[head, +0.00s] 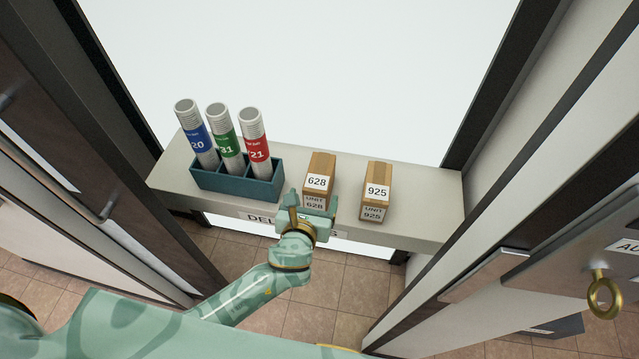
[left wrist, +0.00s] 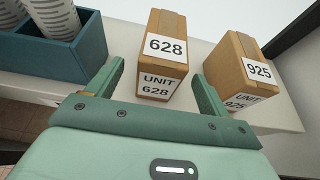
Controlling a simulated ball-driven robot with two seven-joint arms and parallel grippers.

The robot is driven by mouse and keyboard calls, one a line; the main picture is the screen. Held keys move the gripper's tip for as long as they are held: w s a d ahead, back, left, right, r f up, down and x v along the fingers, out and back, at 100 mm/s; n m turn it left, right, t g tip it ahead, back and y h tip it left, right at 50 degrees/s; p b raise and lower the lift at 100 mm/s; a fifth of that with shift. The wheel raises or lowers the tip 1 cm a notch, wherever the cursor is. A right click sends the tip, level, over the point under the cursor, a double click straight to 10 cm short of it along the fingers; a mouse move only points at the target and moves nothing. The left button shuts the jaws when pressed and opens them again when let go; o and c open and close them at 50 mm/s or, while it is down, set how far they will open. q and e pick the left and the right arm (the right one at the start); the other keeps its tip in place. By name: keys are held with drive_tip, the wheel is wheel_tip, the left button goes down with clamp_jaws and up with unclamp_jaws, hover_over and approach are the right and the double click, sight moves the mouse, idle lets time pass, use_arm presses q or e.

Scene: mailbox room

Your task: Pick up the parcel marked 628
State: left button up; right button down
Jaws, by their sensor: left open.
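The parcel marked 628 (head: 321,168) is a brown box with white labels, upright on the grey shelf (head: 418,224). In the left wrist view the same parcel (left wrist: 169,50) stands just beyond and between my fingers. My left gripper (head: 311,203) is open and empty, at the front of this parcel; whether a finger touches it I cannot tell. In the left wrist view my left gripper (left wrist: 160,85) has one finger on each side of the parcel's lower front. My right gripper is not in view.
The parcel marked 925 (head: 377,186) stands to the right, with a gap between. A teal holder (head: 235,188) with blue, green and red labelled tubes (head: 256,140) stands to the left. Dark frames flank the shelf. A brass ring (head: 604,297) hangs at right.

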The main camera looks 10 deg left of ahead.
sight(319, 184)
use_arm(q)
drive_tip(key=shift+x, duration=0.85)
drive_tip(key=b+x, duration=0.2)
drive_tip(key=x, duration=0.3)
drive_tip(key=shift+w+d, duration=0.1)
drive_tip(key=shift+w, duration=0.05)
drive_tip(key=c, duration=1.3)
drive_tip(key=shift+r, duration=0.15)
drive_tip(key=shift+c, duration=0.8)
